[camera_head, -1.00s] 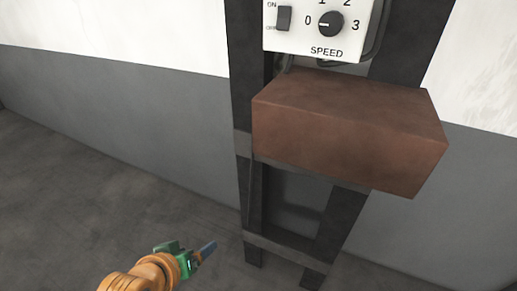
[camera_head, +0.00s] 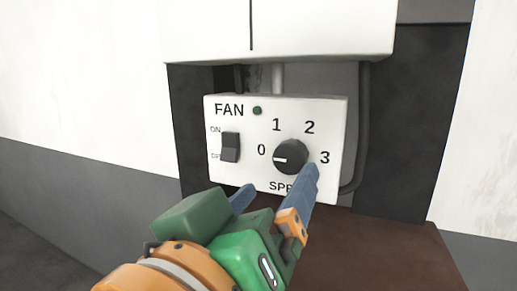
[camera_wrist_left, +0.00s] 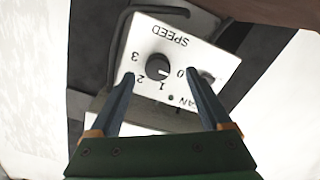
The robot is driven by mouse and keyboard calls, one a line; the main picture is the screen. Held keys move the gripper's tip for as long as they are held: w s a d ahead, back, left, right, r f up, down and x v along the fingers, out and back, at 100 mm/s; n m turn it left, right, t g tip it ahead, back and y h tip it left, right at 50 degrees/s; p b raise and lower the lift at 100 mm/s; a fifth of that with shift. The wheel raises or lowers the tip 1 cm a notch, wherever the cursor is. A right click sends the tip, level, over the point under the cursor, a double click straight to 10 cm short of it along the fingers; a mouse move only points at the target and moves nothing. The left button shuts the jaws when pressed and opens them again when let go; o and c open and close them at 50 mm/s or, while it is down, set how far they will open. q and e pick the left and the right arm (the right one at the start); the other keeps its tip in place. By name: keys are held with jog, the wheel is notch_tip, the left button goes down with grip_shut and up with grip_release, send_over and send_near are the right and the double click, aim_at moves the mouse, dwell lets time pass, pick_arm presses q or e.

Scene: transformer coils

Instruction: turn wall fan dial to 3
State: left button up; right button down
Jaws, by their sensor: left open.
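The black speed dial (camera_head: 290,157) sits on the white FAN panel (camera_head: 334,120), among the marks 0, 1, 2 and 3. Its white pointer line faces left, toward 0. My left gripper (camera_head: 279,182) is open in front of the panel, its blue fingers spread below the dial. The right-hand fingertip overlaps the dial's lower right edge in the picture; I cannot tell whether it touches. In the left wrist view the dial (camera_wrist_left: 158,66) appears upside down, between and just beyond the two fingertips (camera_wrist_left: 160,76). The gripper hides part of the word SPEED. My right gripper is not in view.
A black ON/OFF rocker switch (camera_head: 230,147) and a small dark lamp (camera_head: 257,110) are left of the dial. A white box (camera_head: 300,30) hangs above the panel. A cable (camera_head: 362,130) runs down its right side. A brown block (camera_head: 400,255) juts out below.

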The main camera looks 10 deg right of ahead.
aim_at(288, 164)
pick_arm(q)
jog(key=shift+w+d+r+p, duration=0.2)
jog(key=shift+w+d+p, duration=0.2)
jog(key=shift+w, duration=0.1)
jog(key=shift+w+d+r+p, duration=0.15)
jog(key=shift+w+d+p, duration=0.2)
jog(key=shift+w, duration=0.1)
jog(key=shift+w+a+r+p, duration=0.15)
jog(key=shift+r+p, duration=0.3)
jog(key=shift+p, duration=0.65)
jog(key=shift+w+d+f, duration=0.4)
jog(key=shift+w+d, duration=0.35)
jog(key=shift+w, duration=0.1)
jog(key=shift+w+d+f, duration=0.1)
jog(key=shift+w+d, duration=0.1)
jog(key=shift+w, duration=0.15)
jog(key=shift+c, duration=0.9)
jog(key=shift+s+a, duration=0.15)
jog(key=shift+s, duration=0.15)
jog(key=c, duration=0.7)
grip_shut()
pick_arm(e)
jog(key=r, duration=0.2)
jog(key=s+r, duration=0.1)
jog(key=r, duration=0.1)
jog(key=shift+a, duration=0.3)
